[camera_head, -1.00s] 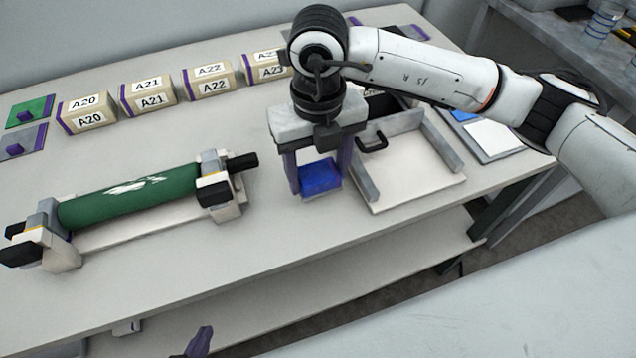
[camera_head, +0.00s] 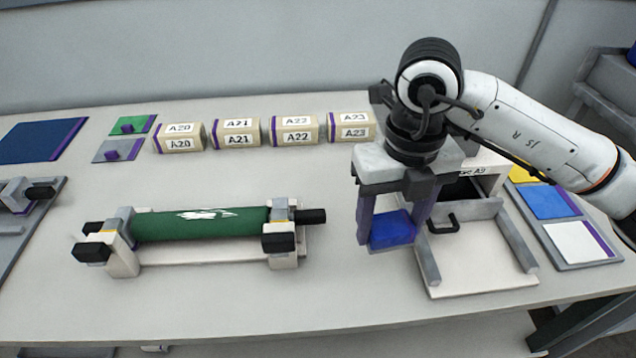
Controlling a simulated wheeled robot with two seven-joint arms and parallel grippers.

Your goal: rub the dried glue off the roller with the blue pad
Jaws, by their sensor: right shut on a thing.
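The green roller (camera_head: 160,226) lies across a stand with a clamp at each end, left of centre. White dried glue (camera_head: 206,214) shows on its upper middle. My right gripper (camera_head: 392,232) points down to the right of the roller, apart from it. It is shut on the blue pad (camera_head: 393,229), which sits between its purple fingers. Whether the pad touches the table is hard to tell. My left gripper is not in view.
Several labelled boxes (camera_head: 237,134) stand in a row behind the roller. An open tray with a black handle (camera_head: 470,272) is just right of my right gripper. A holder with coloured pads (camera_head: 580,243) lies at the far right. The table between roller and gripper is clear.

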